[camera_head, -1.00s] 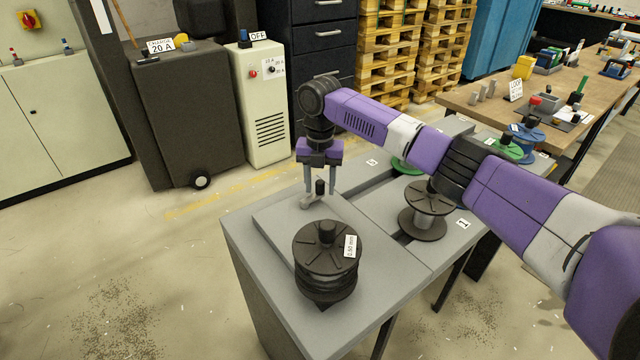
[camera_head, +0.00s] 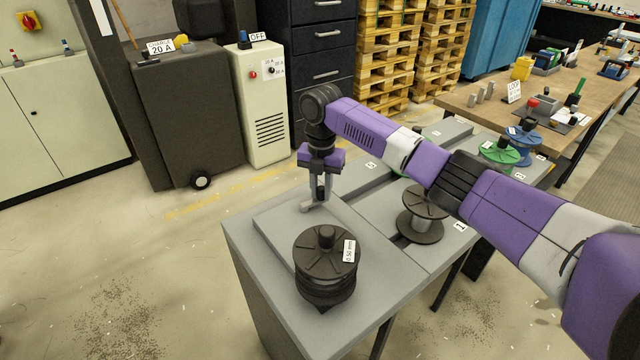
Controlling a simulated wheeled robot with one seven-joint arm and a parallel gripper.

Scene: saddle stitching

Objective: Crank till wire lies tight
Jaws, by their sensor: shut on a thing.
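A black spool (camera_head: 326,247) with a white 0.50 mm label (camera_head: 349,251) stands at the front of the grey bench (camera_head: 385,270). Behind it, a small grey crank arm (camera_head: 308,207) sits on the raised grey plate (camera_head: 278,222). My gripper (camera_head: 321,201) points straight down over the crank. Its fingers are shut on the crank's dark upright knob (camera_head: 320,190), which they partly hide. The dark windings sit between the spool's discs. I cannot make out a separate run of wire or whether it is tight.
A second dark spool (camera_head: 421,226) stands right of the crank, partly under my arm. Green (camera_head: 500,154) and blue (camera_head: 525,138) spools stand farther back. A cream cabinet marked OFF (camera_head: 263,110) stands behind the bench. Clear floor lies left.

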